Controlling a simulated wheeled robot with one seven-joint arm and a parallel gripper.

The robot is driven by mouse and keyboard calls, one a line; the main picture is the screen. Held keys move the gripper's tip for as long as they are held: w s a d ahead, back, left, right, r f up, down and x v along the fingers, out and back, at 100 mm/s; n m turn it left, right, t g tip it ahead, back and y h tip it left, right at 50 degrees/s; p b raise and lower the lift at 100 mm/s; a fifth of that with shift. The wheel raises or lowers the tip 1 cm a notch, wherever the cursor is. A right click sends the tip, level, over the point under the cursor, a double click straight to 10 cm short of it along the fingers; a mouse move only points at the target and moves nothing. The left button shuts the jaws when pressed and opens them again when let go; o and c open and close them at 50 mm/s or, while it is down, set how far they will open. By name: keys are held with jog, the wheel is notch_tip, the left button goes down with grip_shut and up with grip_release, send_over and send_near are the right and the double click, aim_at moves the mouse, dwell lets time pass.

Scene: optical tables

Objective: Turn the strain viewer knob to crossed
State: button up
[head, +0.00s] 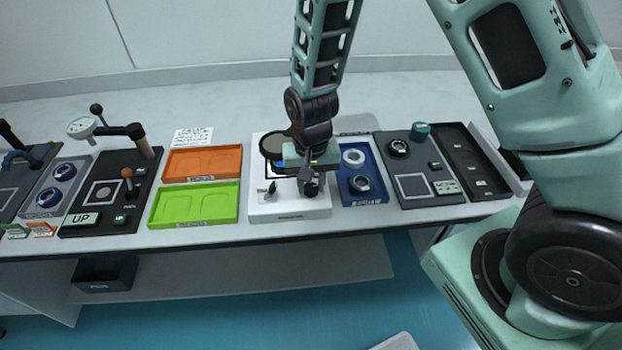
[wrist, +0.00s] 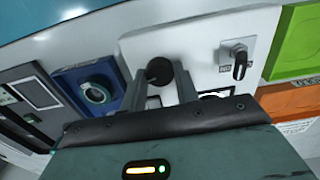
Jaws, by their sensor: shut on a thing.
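The strain viewer appears to be the white box (head: 290,208) in the middle of the bench; its white face also shows in the wrist view (wrist: 203,45). A round black knob (wrist: 159,70) on that face sits between the two fingers of my gripper (wrist: 161,84). My gripper (head: 309,178) points down at the front right of the box and is shut on this knob. The fingers and arm partly hide the knob and the panel, so its setting cannot be read. A small black lever switch (wrist: 239,64) is on the same face, apart from my gripper.
A blue tray (head: 362,198) with round parts stands close on the right, then a dark panel (head: 428,198). Orange (head: 203,163) and green (head: 195,205) trays lie on the left. A black press-like station (head: 110,195) stands farther left. A white card (head: 193,137) lies behind.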

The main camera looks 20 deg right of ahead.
aim_at(311, 186)
jog(key=shift+m+p, duration=0.3)
jog(key=shift+m, duration=0.9)
jog(key=o, duration=1)
jog(key=shift+c, duration=0.2)
notch_tip(311, 186, up, 18)
jog(key=shift+f, duration=0.25)
